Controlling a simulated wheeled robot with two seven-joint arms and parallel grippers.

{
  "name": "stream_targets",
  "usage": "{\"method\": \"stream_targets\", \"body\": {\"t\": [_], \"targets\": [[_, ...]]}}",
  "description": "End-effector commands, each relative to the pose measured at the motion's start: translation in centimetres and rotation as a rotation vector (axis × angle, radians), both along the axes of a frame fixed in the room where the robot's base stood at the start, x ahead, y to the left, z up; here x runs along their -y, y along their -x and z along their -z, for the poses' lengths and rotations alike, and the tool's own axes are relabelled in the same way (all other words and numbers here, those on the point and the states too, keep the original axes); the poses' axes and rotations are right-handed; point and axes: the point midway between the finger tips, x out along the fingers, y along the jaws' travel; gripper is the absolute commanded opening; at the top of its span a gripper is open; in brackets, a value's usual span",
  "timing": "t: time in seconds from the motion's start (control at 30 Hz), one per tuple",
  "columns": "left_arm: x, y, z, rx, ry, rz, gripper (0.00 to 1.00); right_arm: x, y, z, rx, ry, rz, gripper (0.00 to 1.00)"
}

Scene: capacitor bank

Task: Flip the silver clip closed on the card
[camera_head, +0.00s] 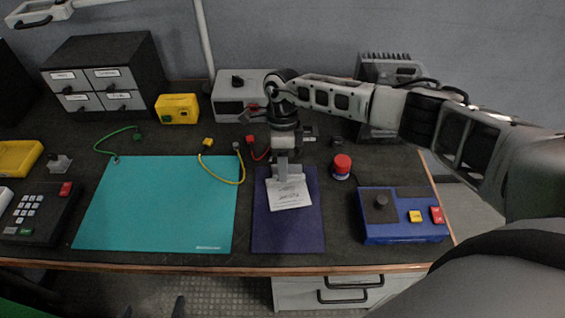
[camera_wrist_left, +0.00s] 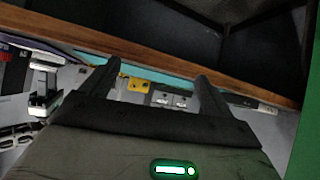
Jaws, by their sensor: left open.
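A white card (camera_head: 290,195) with handwriting lies on the dark purple mat (camera_head: 288,235) in the head view. My right gripper (camera_head: 288,175) points down at the card's top edge. Pale grey parts meet there, and I cannot separate the silver clip from the fingers or tell the clip's position. I cannot tell whether the right fingers are open or shut. My left gripper (camera_head: 152,308) is open and empty, low in front of the table edge, left of the card. Its two dark fingers stand apart in the left wrist view (camera_wrist_left: 157,85).
A teal mat (camera_head: 160,205) lies left of the purple mat, with a yellow cable (camera_head: 225,180) at its corner. The wooden table edge (camera_head: 190,266) lies between my left gripper and the tabletop.

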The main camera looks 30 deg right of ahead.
Motion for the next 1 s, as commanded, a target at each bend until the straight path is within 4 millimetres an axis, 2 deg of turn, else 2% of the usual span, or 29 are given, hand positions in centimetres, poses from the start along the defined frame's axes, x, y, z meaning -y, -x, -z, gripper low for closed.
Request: {"method": "stream_targets", "body": {"t": [0.23, 0.33, 0.37, 0.57, 0.77, 1.0], "targets": [[-0.1, -0.3, -0.2, 0.006, -0.001, -0.001, 0.87, 0.0, 0.0, 0.1, 0.0, 0.0, 0.0, 0.33], [-0.1, -0.4, -0.3, 0.009, -0.001, -0.001, 0.87, 0.0, 0.0, 0.1, 0.0, 0.0, 0.0, 0.05], [-0.1, -0.4, -0.3, 0.009, -0.001, -0.001, 0.87, 0.0, 0.0, 0.1, 0.0, 0.0, 0.0, 0.0], [-0.1, -0.4, -0.6, 0.012, -0.002, 0.001, 0.87, 0.0, 0.0, 0.0, 0.009, 0.006, 0.0, 0.0], [-0.3, -0.4, -1.9, 0.012, -0.007, 0.0, 0.87, -0.2, 0.7, 0.2, 0.132, 0.068, -0.004, 0.0], [-0.6, 0.1, -1.2, -0.003, -0.016, -0.002, 0.87, -0.5, 1.3, 1.2, 0.292, 0.143, -0.002, 0.0]]}}
